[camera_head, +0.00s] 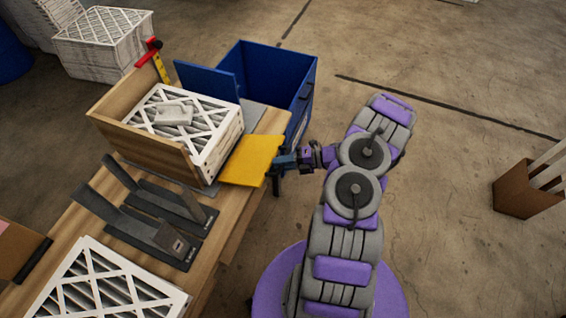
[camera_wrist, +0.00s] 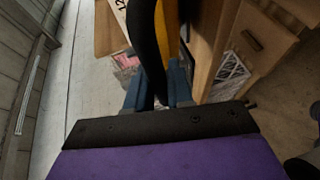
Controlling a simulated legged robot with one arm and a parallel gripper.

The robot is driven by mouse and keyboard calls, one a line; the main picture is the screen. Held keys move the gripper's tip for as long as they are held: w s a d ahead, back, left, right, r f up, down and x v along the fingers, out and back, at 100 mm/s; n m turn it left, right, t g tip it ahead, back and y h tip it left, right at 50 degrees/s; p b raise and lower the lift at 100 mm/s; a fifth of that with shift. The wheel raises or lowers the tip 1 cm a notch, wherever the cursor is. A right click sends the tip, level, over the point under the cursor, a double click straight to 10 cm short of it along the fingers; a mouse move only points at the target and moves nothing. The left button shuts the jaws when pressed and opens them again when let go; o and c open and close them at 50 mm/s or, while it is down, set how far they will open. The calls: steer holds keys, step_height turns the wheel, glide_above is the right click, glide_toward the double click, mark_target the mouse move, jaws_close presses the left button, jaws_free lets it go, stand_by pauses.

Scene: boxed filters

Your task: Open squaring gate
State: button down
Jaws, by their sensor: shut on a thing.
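The squaring gate is a yellow panel (camera_head: 248,163) at the right side of a wooden squaring box (camera_head: 152,150). It stands out from the box's right corner, beside the filter stack; its exact swing angle is hard to tell. White pleated filters (camera_head: 205,150) are stacked in the box with a small pale block (camera_head: 174,115) on top. My gripper (camera_head: 281,163) is at the gate's right edge, shut on its dark handle. In the wrist view, a black curved handle (camera_wrist: 148,45) runs between my blue fingers (camera_wrist: 158,95), with a yellow strip (camera_wrist: 171,25) behind it.
A blue open bin (camera_head: 292,75) stands behind the gate. Black angled brackets (camera_head: 150,225) and another filter (camera_head: 105,290) lie on the wooden bench. A red-topped yellow post (camera_head: 160,65) rises at the box's back. Open floor lies right of my arm, with a cardboard box (camera_head: 520,190) farther right.

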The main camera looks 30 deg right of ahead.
steer(key=c, duration=1.1)
jaws_free()
steer(key=p+v, duration=0.1)
steer(key=v, duration=1.6)
steer(key=shift+d+p, duration=0.2)
steer(key=shift+p, duration=0.15)
